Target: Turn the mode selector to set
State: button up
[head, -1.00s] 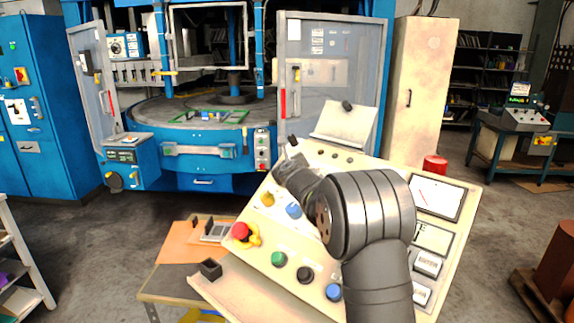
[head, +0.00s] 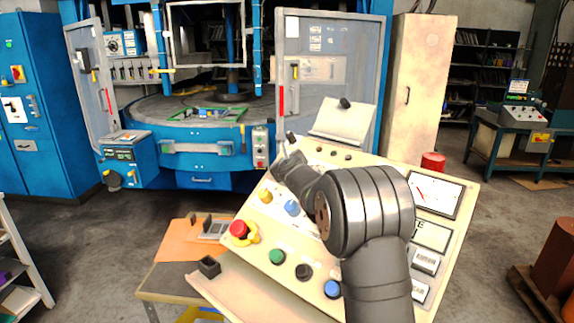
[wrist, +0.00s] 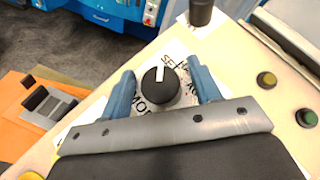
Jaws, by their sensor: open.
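The mode selector (wrist: 160,86) is a round black knob with a white pointer line, on a white label on the beige panel. In the wrist view its pointer line points nearly straight up. Letters on the label show around it, partly covered. My gripper (wrist: 161,84) is open, with one blue finger on each side of the knob and a visible gap on both sides. In the head view my gripper (head: 285,152) is at the panel's upper left, and my arm hides the knob there.
The beige panel (head: 320,276) carries a red emergency button (head: 239,229), a green button (head: 277,256), a black button (head: 303,272) and blue buttons. A dark upright handle (wrist: 201,12) stands just beyond the right finger. A red cap (head: 433,162) is at the panel's back edge.

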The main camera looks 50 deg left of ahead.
jog(key=v, duration=1.7)
jog(key=shift+s, duration=0.2)
jog(key=shift+w+f, duration=0.1)
jog(key=x, duration=1.6)
jog(key=shift+w, duration=0.15)
dwell(0.3)
jog(key=shift+w+a, duration=0.2)
jog(key=shift+a, duration=0.2)
jog(key=shift+a+f+m+t, duration=0.1)
jog(key=shift+f+m+t, duration=0.05)
jog(key=shift+m+t, duration=0.15)
jog(key=m+t+h, duration=0.1)
jog(key=m+t, duration=0.3)
jog(key=shift+m+h, duration=0.4)
jog(key=shift+m+t+h, duration=1.5)
jog(key=shift+m, duration=0.9)
